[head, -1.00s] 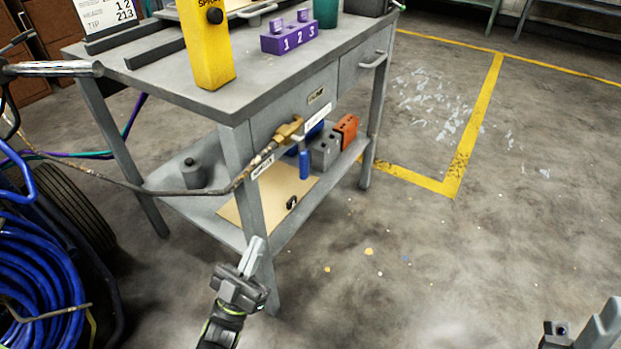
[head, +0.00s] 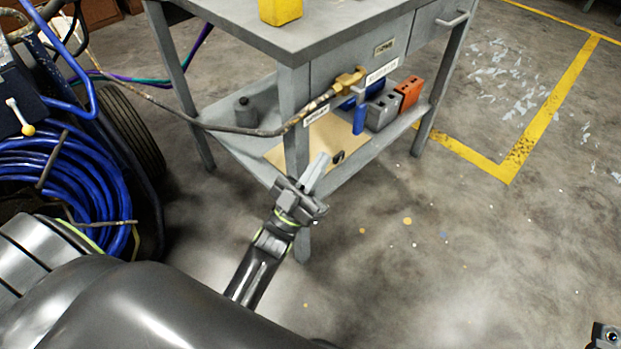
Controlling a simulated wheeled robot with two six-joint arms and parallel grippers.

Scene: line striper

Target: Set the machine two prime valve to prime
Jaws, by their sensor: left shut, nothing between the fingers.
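My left gripper (head: 318,170) is shut and empty, pointing up in front of the workbench's near leg. A machine with a coiled blue hose (head: 60,185) stands at the left edge. A small lever with a yellow knob (head: 27,130) shows on its dark body; I cannot tell whether this is the prime valve, or which machine number it is. The label is too small to read. Only a bit of my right gripper (head: 605,336) shows at the bottom right corner.
The grey workbench (head: 330,28) fills the top middle, with a yellow block (head: 281,10) on top. Its lower shelf holds a grey canister (head: 244,112), grey block (head: 383,110) and orange block (head: 409,93). A hose runs to the brass valve. The floor at right is clear.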

